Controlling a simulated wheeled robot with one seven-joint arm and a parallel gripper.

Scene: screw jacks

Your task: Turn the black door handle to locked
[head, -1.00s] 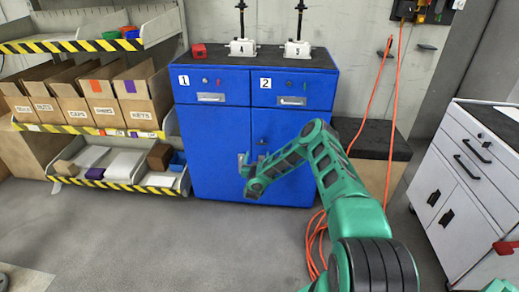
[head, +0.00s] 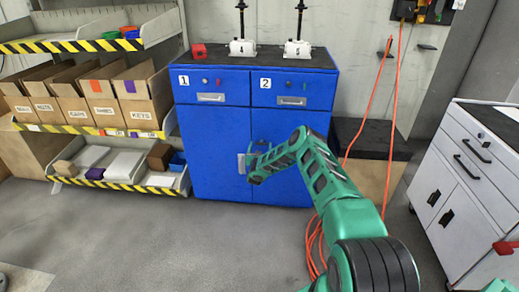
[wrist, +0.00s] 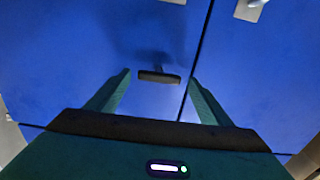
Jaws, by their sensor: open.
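The black door handle (wrist: 159,77) is a short bar on the blue cabinet door. In the wrist view it lies about level, over a pale plate (wrist: 155,98), just left of the dark gap between the doors. My gripper (wrist: 162,85) is open, with one finger on each side of the handle and space between each finger and the bar. I cannot tell how far the fingertips are from the door. In the head view my gripper (head: 254,158) is in front of the blue cabinet (head: 215,150), beside a pale plate (head: 241,164); the handle is not clear there.
Two drawers with silver handles sit above the doors. The cabinet top carries a red block (head: 199,50) and two white screw jacks (head: 242,47). Shelves with boxes (head: 105,110) stand left, a white drawer cabinet (head: 465,190) right. An orange hose (head: 318,240) hangs to the floor.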

